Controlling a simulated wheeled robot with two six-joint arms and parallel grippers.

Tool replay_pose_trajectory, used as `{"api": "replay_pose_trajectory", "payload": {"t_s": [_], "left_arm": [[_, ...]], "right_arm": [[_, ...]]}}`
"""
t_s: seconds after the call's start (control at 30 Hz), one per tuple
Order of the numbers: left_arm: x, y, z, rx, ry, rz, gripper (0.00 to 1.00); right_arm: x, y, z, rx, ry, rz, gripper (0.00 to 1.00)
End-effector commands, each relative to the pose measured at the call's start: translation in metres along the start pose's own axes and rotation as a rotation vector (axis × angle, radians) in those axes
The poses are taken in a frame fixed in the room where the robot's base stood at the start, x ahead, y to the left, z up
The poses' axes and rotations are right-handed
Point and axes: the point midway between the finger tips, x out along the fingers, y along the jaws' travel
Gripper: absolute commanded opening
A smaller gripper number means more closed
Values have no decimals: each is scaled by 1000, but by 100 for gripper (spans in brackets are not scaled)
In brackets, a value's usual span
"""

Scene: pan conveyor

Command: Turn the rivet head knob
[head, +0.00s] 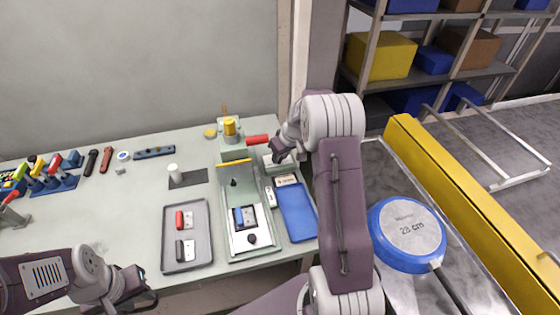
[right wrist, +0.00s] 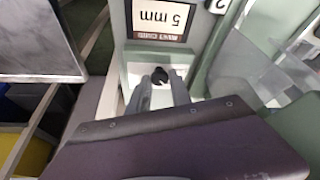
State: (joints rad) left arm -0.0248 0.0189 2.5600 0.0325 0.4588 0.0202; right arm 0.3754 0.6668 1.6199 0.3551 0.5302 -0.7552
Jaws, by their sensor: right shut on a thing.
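The rivet head knob (right wrist: 160,76) is a small black knob in front of a pale panel in the right wrist view. My right gripper (right wrist: 162,82) has its two grey fingers closed on it, one on each side. In the head view my right gripper (head: 277,151) is at the white box at the machine's back right, and the knob is hidden there. A label reading 5 mm (right wrist: 166,18) shows upside down behind the knob. My left gripper (head: 140,284) is empty above the front left of the table, its fingers apart.
The green machine (head: 227,205) stands left of a blue tray (head: 297,212). A red handle (head: 257,139) is close left of my right gripper. A grey tray (head: 186,256) holds red and black parts. A blue round pan (head: 407,231) lies on the conveyor at right.

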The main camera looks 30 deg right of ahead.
Motion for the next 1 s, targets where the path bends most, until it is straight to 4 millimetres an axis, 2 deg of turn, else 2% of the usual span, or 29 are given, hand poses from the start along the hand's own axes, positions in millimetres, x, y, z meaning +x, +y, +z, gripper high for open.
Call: {"api": "replay_pose_trajectory", "payload": {"t_s": [0.03, 0.1, 0.3, 0.7, 1.0], "left_arm": [[13, 0, 1, 0, 0, 0, 36], [20, 0, 2, 0, 0, 0, 36], [30, -1, 3, 0, 0, 0, 36], [22, 0, 2, 0, 0, 0, 36], [13, 0, 1, 0, 0, 0, 36]], "right_arm": [[6, 2, 2, -35, 5, -13, 0], [5, 2, 1, -95, 4, -38, 0], [2, 4, 0, -271, 3, -111, 0], [-1, 7, -3, -586, 1, -242, 0], [0, 8, -4, -732, 1, -301, 0]]}}
